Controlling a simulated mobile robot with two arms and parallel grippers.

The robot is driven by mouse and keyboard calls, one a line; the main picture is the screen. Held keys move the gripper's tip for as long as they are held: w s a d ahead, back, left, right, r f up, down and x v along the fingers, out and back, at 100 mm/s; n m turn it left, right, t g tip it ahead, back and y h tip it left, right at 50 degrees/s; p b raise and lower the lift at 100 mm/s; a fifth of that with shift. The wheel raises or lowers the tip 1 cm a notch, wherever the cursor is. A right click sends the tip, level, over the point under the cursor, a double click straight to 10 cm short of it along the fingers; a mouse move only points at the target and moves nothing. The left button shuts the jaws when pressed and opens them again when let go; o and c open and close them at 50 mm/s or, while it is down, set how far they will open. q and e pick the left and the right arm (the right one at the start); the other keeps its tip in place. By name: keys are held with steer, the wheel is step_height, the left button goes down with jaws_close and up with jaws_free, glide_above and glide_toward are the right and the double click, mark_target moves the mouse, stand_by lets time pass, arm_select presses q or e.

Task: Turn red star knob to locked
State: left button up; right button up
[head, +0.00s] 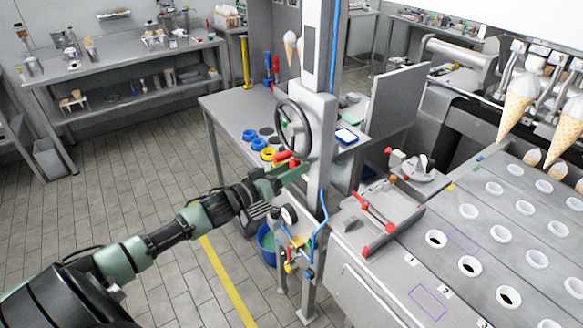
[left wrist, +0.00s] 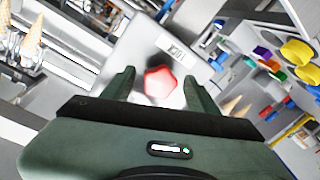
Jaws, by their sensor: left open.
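The red star knob (left wrist: 160,83) sits on a light grey panel (left wrist: 135,50) in the left wrist view. A small white label with dark marks (left wrist: 177,50) is just beyond it; I cannot read it. My left gripper (left wrist: 160,82) is open, with one green finger on each side of the knob and visible gaps between. In the head view my left gripper (head: 284,172) is at the grey column (head: 322,110), below the handwheel. My right gripper is not in view.
A gauge (head: 289,214) and blue hose (head: 324,215) are below. A steel table (head: 225,110) with coloured rings stands behind.

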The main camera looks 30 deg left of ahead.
arm_select(q)
jaws_close()
steer(key=shift+m, duration=0.3)
steer(key=shift+w+a+m+t+h+b, duration=0.15)
steer(key=shift+m+h+b, duration=0.35)
steer(key=shift+m+b, duration=2.75)
steer(key=shift+s+a+m+t+h+b, duration=0.15)
steer(key=shift+m+h+b, duration=0.4)
steer(key=shift+m, duration=5.4)
steer(key=shift+w, duration=0.1)
